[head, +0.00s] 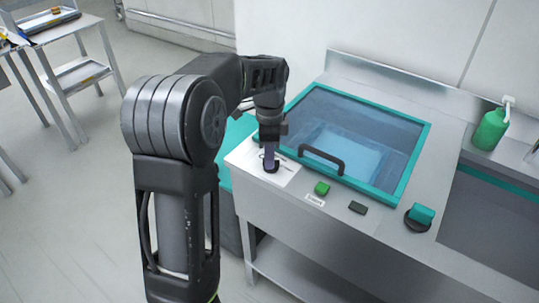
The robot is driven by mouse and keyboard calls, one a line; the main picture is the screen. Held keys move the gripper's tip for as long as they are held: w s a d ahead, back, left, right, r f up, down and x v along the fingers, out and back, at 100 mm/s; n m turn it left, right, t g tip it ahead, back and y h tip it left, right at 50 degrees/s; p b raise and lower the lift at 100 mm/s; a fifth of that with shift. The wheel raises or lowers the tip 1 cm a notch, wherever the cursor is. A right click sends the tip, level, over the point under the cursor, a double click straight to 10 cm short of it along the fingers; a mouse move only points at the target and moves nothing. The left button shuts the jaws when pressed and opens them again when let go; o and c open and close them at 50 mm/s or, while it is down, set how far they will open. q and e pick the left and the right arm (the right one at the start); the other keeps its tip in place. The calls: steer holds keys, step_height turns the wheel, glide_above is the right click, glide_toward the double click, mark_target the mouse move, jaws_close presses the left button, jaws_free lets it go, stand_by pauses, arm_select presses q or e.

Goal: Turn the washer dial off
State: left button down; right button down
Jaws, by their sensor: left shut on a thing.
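The washer (250,210) is a steel unit with a teal-framed glass lid (410,165), which is down and has a black handle (322,158). The dial (271,168) is a small dark knob on a white marked plate (284,179) at the washer's front left corner. My left gripper (270,160) points down over the plate and is shut on the dial. The fingers hide most of the dial, so I cannot tell which mark it points to. My right gripper is not in view.
A green button (321,188) with a label, a dark rocker (357,208) and a teal knob (421,215) sit along the front edge. A green pump bottle (490,130) stands at the right. A steel cart (85,70) is far left; the floor between is clear.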

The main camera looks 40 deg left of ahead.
arm_select(q)
steer(key=n+p, duration=0.1)
steer(key=n, duration=0.4)
steer(key=shift+s+p, duration=0.1)
steer(key=shift+p, duration=0.25)
steer(key=n+p, duration=0.1)
steer(key=n, duration=0.5)
steer(key=shift+d+n, duration=0.15)
steer(key=shift+n, duration=0.15)
steer(key=n+p, duration=0.2)
steer(key=n, duration=0.3)
steer(key=shift+d, duration=0.1)
steer(key=n+p, duration=0.1)
steer(key=n, duration=0.5)
steer(key=shift+d, duration=0.1)
steer(key=shift+n, duration=0.3)
steer(key=c, duration=1.4)
jaws_free()
steer(key=shift+o, duration=0.2)
